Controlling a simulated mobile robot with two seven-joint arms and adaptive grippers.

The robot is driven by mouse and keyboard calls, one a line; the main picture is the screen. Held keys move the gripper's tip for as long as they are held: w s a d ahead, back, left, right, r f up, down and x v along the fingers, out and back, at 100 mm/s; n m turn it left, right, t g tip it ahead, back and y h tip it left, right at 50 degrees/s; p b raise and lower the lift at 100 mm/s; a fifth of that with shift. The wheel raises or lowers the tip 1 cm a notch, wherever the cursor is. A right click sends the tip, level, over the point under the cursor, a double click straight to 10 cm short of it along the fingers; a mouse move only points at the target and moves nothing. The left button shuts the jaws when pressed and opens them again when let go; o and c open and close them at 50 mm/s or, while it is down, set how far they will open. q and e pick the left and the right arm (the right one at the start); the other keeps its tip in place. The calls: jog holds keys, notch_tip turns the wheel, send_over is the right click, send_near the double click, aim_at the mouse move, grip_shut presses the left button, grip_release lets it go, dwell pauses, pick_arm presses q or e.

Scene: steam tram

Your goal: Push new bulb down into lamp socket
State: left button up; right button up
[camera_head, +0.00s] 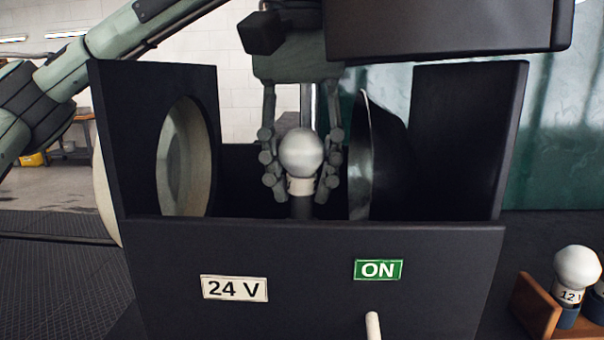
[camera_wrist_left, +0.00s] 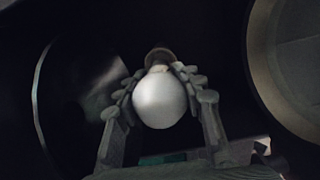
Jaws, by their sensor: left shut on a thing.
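My left gripper (camera_head: 301,172) is inside the open black lamp box (camera_head: 310,285), its fingers shut around a frosted white bulb (camera_head: 301,152). The bulb is upright, with its pale base between the fingertips. A dark post, the lamp socket (camera_head: 302,207), shows directly below the base; I cannot tell how far the base sits in it. In the left wrist view the gripper (camera_wrist_left: 160,100) closes on both sides of the bulb (camera_wrist_left: 160,98), and the round socket end (camera_wrist_left: 159,57) shows beyond it. My right gripper is not in view.
A dark reflector (camera_head: 378,160) stands just right of the gripper, and a round lens (camera_head: 187,157) is in the left wall. The front carries a "24 V" label (camera_head: 235,288), a green "ON" label (camera_head: 378,270) and a pale lever (camera_head: 373,325). A wooden rack (camera_head: 538,306) holds a 12 V bulb (camera_head: 576,268).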

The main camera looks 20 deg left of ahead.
aim_at(302, 206)
pick_arm(q)
jog(key=shift+f+b, duration=0.95)
jog(key=shift+f, duration=0.8)
